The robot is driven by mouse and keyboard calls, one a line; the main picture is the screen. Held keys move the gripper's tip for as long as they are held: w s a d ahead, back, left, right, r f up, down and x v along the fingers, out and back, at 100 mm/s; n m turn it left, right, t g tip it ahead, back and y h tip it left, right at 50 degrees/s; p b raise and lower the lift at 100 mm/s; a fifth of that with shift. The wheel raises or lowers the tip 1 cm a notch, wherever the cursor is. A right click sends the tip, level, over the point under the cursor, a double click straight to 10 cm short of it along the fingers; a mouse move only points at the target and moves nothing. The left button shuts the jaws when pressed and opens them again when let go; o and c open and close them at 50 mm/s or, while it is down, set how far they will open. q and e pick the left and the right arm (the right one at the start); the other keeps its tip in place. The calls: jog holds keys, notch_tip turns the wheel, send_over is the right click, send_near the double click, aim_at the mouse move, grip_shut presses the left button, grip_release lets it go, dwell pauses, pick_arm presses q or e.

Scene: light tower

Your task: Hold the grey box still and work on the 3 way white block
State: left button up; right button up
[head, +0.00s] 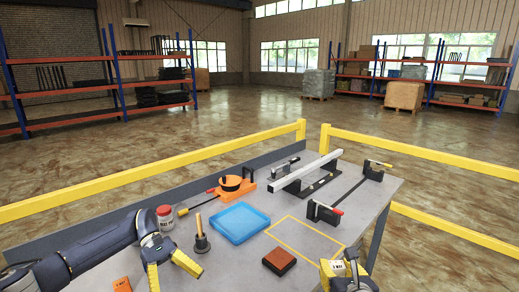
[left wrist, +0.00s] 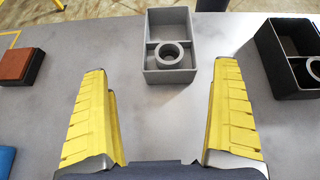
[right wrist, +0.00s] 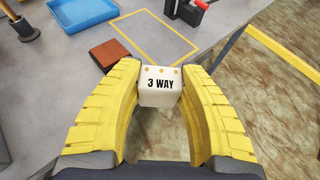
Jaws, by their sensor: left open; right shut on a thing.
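The white block (right wrist: 160,98) is marked "3 WAY" and has small dots along its top edge. My right gripper (right wrist: 160,86) is shut on it and holds it up near the table's front right edge; the block also shows in the head view (head: 337,267). The grey box (left wrist: 152,65) stands on the table in the left wrist view, with a divider and a round ring inside. My left gripper (left wrist: 160,95) is open and empty, with the grey box just beyond its fingertips. It also shows in the head view (head: 170,268); the grey box cannot be made out there.
A black box (left wrist: 268,45) with a similar ring stands right of the grey box. A red-brown block (head: 279,261), a blue tray (head: 240,222), a wooden-handled tool (head: 201,240) and black clamps (head: 325,213) are on the table. The yellow-outlined area (head: 305,222) is empty.

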pick_arm(q)
jog(key=shift+s+d+f+m+g+y, duration=0.45)
jog(key=shift+s+f+m+g+y, duration=0.05)
jog(key=shift+s+f, duration=0.15)
jog(key=shift+s, duration=0.2)
jog(key=shift+m, duration=0.3)
jog(key=shift+x, duration=4.8)
jog(key=shift+d, duration=0.1)
jog(key=c, duration=0.7)
jog(key=shift+c, duration=0.3)
jog(key=o, duration=0.8)
